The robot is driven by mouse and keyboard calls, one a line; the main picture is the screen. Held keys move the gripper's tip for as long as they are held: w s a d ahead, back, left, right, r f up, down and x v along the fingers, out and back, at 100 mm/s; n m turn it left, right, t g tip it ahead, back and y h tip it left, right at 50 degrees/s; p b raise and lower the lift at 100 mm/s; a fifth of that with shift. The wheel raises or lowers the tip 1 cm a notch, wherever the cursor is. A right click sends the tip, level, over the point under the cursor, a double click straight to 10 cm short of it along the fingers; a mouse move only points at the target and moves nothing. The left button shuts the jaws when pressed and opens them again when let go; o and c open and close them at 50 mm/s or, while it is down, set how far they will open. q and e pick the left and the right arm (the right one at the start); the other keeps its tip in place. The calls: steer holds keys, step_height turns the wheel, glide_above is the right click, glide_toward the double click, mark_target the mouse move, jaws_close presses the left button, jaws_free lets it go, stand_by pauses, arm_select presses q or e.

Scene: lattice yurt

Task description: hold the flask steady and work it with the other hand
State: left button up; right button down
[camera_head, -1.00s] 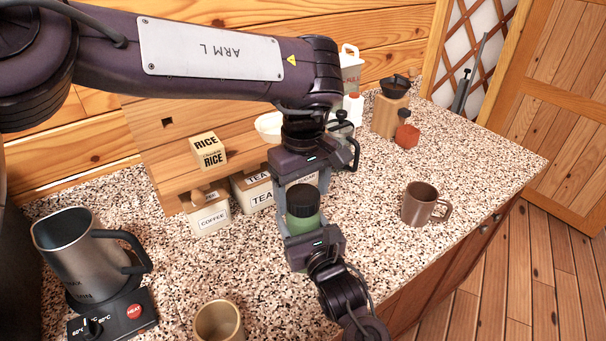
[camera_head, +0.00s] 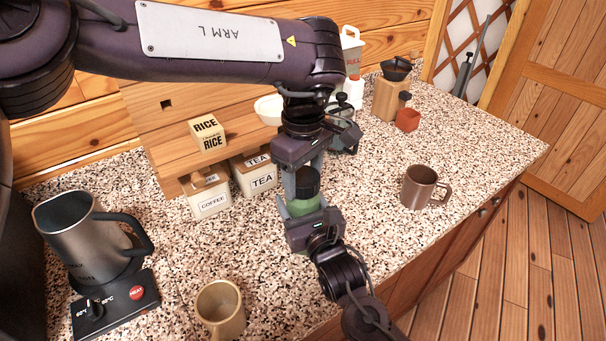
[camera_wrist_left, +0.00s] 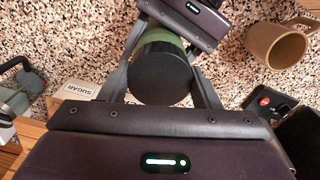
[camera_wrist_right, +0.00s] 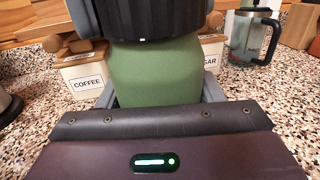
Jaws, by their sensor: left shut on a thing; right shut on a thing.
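The flask has a green body (camera_head: 303,207) and a ridged black cap (camera_head: 307,182). It stands upright between my two grippers, above the speckled counter. My left gripper (camera_head: 305,180) comes down from above with its fingers on either side of the cap and is shut on it. In the left wrist view the cap (camera_wrist_left: 162,70) fills the space between the fingers. My right gripper (camera_head: 308,215) is shut on the green body from the near side. The right wrist view shows the body (camera_wrist_right: 155,75) between its fingers, with the cap (camera_wrist_right: 150,18) above. The flask's bottom is hidden.
A brown mug (camera_head: 420,187) stands right of the flask, a tan mug (camera_head: 220,308) at the front. A steel kettle (camera_head: 75,235) is at left. Coffee (camera_head: 210,200) and tea (camera_head: 258,178) canisters stand behind; a rice box (camera_head: 208,134) sits above them. Counter between the mugs is clear.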

arm_select(q)
steer(key=n, duration=1.5)
steer(key=shift+n, duration=0.4)
steer(key=n, duration=0.7)
steer(key=shift+w+r, duration=0.1)
steer(key=n, duration=0.6)
steer(key=shift+n, duration=0.4)
steer(key=n, duration=0.6)
steer(key=shift+w, duration=0.1)
steer(key=n, duration=0.4)
steer(key=shift+n, duration=0.3)
steer(key=n, duration=0.4)
steer(key=shift+a+r, duration=0.1)
steer(key=n, duration=0.6)
steer(key=shift+n, duration=0.4)
